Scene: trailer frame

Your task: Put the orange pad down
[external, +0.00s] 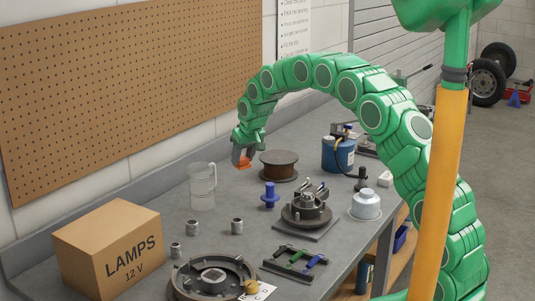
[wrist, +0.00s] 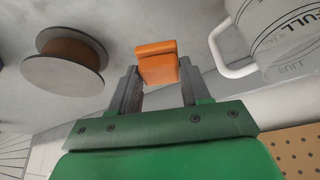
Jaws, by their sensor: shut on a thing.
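The orange pad (wrist: 157,64) is held between the two fingers of my gripper (wrist: 159,88) in the wrist view. My gripper is shut on it. In the external view the pad (external: 243,162) shows as a small orange piece under my gripper (external: 242,154), which hangs over the back part of the grey workbench. The pad looks to be above the bench top, but I cannot tell how high. It is between the clear measuring jug and the brown spool.
The clear jug (external: 202,186) stands left of my gripper, its handle close by in the wrist view (wrist: 225,55). The spool (external: 279,165) is to the right. A blue knob (external: 270,196), a LAMPS box (external: 108,250) and a pegboard (external: 120,85) are near. Bare bench (external: 235,200) lies in front.

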